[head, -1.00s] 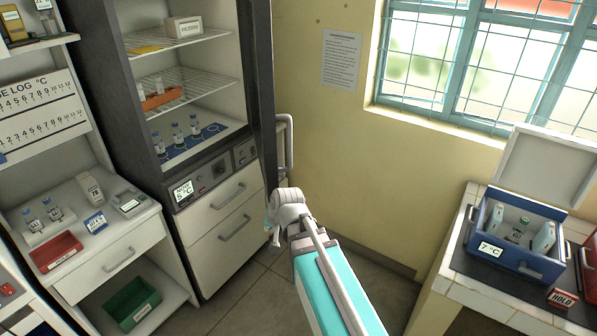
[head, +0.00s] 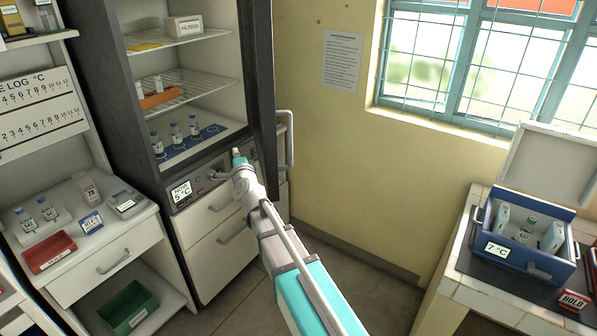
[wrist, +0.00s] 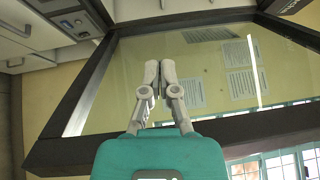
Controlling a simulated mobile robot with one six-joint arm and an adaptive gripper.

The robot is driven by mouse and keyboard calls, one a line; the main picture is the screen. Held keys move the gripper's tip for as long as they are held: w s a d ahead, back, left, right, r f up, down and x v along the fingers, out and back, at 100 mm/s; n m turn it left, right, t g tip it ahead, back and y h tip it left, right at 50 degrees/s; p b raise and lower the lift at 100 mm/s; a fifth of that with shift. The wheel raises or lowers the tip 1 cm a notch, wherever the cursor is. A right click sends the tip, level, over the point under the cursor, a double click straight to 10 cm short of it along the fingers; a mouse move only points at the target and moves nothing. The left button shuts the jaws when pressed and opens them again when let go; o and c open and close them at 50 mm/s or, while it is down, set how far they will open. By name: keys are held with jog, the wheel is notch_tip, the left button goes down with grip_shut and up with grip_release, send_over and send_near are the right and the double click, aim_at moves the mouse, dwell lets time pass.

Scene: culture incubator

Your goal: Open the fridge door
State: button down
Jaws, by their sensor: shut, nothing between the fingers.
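The fridge (head: 165,200) stands left of centre in the head view, with its inside and shelves in plain sight. Its dark-framed door (head: 263,90) stands swung open on the right side, seen nearly edge-on, with a pale upright handle (head: 290,150) on its right-hand face. In the wrist view the door's glass pane (wrist: 215,75) fills the area beyond my gripper (wrist: 160,68). My gripper's fingers are shut and empty; I cannot tell whether they touch the glass. In the head view my wrist is in front of the fridge's control panel (head: 190,192), and the fingers are not clearly seen.
Drawers with bar handles (head: 232,228) lie below the fridge panel. A bench with a red tray (head: 50,252) stands left. A blue cooler box (head: 525,262) with its lid up sits on a tiled counter at right. Floor shows between fridge and counter.

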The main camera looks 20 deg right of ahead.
aim_at(271, 171)
jog(key=w+d+m+g+h+b, duration=0.1)
jog(key=d+m+g+h+b, duration=0.35)
jog(key=m+h, duration=1.3)
jog(key=s+f+m+g, duration=0.1)
jog(key=f+m+g, duration=0.1)
jog(key=m, duration=0.3)
jog(key=s+d+f+m+g+h, duration=0.1)
jog(key=s+f+m+g, duration=0.1)
jog(key=m+g, duration=0.2)
jog(key=s+d+f+m+g, duration=0.1)
jog(key=s+f+m+g, duration=0.1)
jog(key=m+g, duration=0.2)
jog(key=shift+f+m+h+b, duration=0.3)
jog(key=shift+m+h, duration=0.05)
jog(key=shift+m, duration=0.9)
jog(key=shift+s+a+f+m+g, duration=0.15)
jog(key=shift+s+f+m+g, duration=0.15)
jog(key=shift+s+m+g, duration=0.2)
jog(key=shift+w, duration=0.1)
